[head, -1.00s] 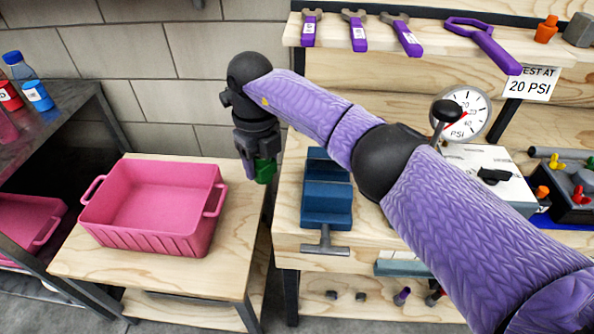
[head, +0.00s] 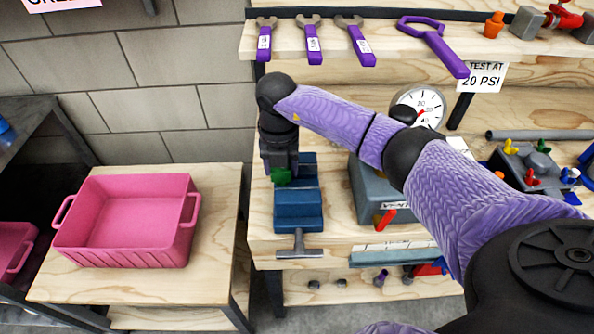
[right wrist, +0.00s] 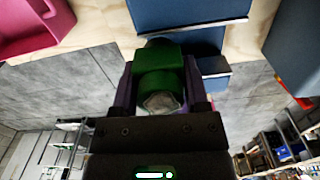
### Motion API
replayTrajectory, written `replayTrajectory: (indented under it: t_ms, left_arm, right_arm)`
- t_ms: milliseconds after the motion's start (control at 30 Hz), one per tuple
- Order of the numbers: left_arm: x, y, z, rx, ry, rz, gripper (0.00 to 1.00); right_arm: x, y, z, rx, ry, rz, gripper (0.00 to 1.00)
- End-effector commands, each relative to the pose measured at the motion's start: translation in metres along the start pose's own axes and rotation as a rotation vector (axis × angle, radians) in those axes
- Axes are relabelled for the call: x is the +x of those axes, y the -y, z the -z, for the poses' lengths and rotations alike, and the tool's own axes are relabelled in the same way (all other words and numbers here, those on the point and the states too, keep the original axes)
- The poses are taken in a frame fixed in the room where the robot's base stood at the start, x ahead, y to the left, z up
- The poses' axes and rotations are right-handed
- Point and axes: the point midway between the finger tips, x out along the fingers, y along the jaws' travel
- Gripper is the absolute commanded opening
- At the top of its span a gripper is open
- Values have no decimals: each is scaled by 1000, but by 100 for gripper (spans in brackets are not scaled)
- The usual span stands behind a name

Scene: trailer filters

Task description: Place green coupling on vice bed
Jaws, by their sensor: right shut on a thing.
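The green coupling (head: 281,176) is held in my right gripper (head: 279,172), above or just beside the left side of the blue vice (head: 299,211). In the right wrist view the green coupling (right wrist: 159,80) sits between the two purple fingers, which are shut on it. The blue vice (right wrist: 185,12) shows just beyond it there. I cannot tell whether the coupling touches the vice bed. The arm and gripper hide part of the vice's back in the head view. My left gripper is not in view.
A pink bin (head: 125,225) stands on the low wooden table at left. A grey box with a red handle (head: 384,219) stands right of the vice. A pressure gauge (head: 418,107) is behind my right arm.

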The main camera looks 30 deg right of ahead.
Motion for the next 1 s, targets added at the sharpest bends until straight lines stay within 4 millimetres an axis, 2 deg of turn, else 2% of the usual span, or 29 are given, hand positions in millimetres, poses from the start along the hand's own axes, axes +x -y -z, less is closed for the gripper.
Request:
replayTrajectory:
  t_ms: [100, 200, 267, 433, 600, 767, 800, 933, 1000]
  left_arm:
    - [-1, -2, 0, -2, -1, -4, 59]
    - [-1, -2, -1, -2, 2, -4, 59]
    - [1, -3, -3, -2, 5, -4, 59]
    - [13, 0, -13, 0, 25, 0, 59]
    - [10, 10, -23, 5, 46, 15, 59]
    - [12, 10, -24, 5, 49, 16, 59]
    - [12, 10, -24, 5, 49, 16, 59]
    - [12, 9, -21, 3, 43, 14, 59]
    - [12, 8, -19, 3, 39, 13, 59]
  right_arm:
    - [0, 22, -2, 2, 0, 1, 0]
    - [1, 30, -2, -1, 0, 1, 0]
    - [5, 31, -2, -2, -1, 1, 0]
    - [37, 31, -1, -2, -4, 0, 0]
    - [36, 30, -2, -3, 0, -1, 0]
    - [39, 31, -2, -3, -1, -1, 0]
    - [38, 30, -2, -3, -1, -1, 66]
    - [38, 30, -2, -3, 0, -1, 94]
    - [38, 30, -2, -2, 0, -1, 94]
